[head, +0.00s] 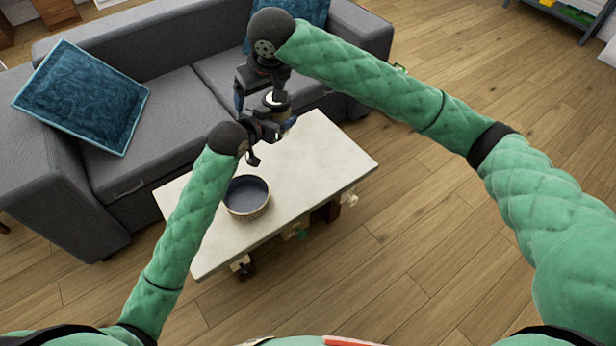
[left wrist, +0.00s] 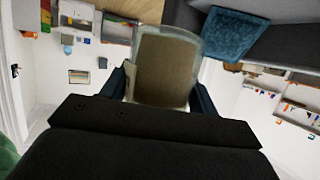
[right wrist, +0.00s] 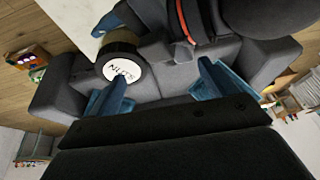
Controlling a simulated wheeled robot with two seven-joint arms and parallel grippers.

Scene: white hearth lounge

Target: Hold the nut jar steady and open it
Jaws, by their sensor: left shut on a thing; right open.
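The nut jar shows in the head view (head: 277,101) above the far part of the table, and its clear wall with brown contents fills the middle of the left wrist view (left wrist: 166,68). My left gripper (head: 276,126) is shut on the jar, with a blue finger on each side. The jar's round lid (right wrist: 122,68), white with a dark rim and the word NUTS, faces my right wrist camera and appears to be on the jar. My right gripper (right wrist: 165,90) is open and empty, its fingers apart close to the lid, which lies nearer the left-hand finger.
A pale low table (head: 322,158) stands below the grippers. A round bowl with a dark inside (head: 247,196) sits on it near my left forearm. A grey sofa (head: 170,105) with blue cushions (head: 80,97) stands behind. The wooden floor (head: 440,220) at the right is clear.

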